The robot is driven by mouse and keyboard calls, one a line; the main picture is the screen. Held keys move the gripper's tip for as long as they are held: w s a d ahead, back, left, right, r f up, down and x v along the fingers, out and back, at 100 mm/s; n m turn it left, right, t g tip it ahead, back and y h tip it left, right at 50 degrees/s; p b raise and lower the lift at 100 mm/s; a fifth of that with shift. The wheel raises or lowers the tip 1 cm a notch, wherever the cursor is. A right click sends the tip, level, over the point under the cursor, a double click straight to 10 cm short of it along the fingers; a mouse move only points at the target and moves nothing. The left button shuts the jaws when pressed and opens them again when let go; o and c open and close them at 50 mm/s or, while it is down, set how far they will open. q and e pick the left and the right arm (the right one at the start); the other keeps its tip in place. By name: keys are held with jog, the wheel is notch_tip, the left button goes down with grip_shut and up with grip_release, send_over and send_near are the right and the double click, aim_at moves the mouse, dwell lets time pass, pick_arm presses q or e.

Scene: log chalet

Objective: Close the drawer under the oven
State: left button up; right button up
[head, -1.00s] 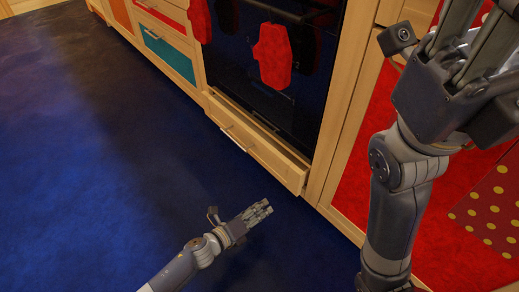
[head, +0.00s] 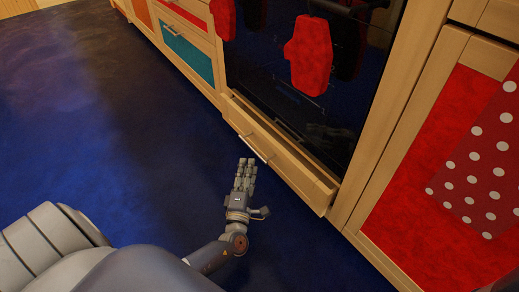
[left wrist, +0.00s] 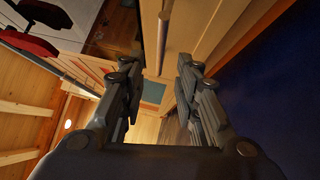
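The drawer under the oven (head: 300,172) is a low wooden drawer standing partly open, with its hollow inside showing behind the front panel. A pale bar handle (head: 257,148) runs along its front. The black oven (head: 300,110) is above it. My left gripper (head: 246,166) is low over the floor in front of the drawer, beside the handle, fingers pointing along the cabinets. Contact with the front cannot be told. In the left wrist view the left gripper (left wrist: 158,75) has its fingers apart, with nothing between them. My right gripper is not in view.
Red oven mitts (head: 308,52) hang in front of the oven. A red cabinet door with a polka-dot towel (head: 490,150) is at the right. Teal-fronted (head: 187,55) and red-fronted drawers are at the left. The dark blue floor (head: 110,130) is clear.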

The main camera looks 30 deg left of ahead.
aim_at(252, 147)
pick_arm(q)
jog(key=b+x, duration=0.4)
jog(key=x, duration=0.5)
grip_shut()
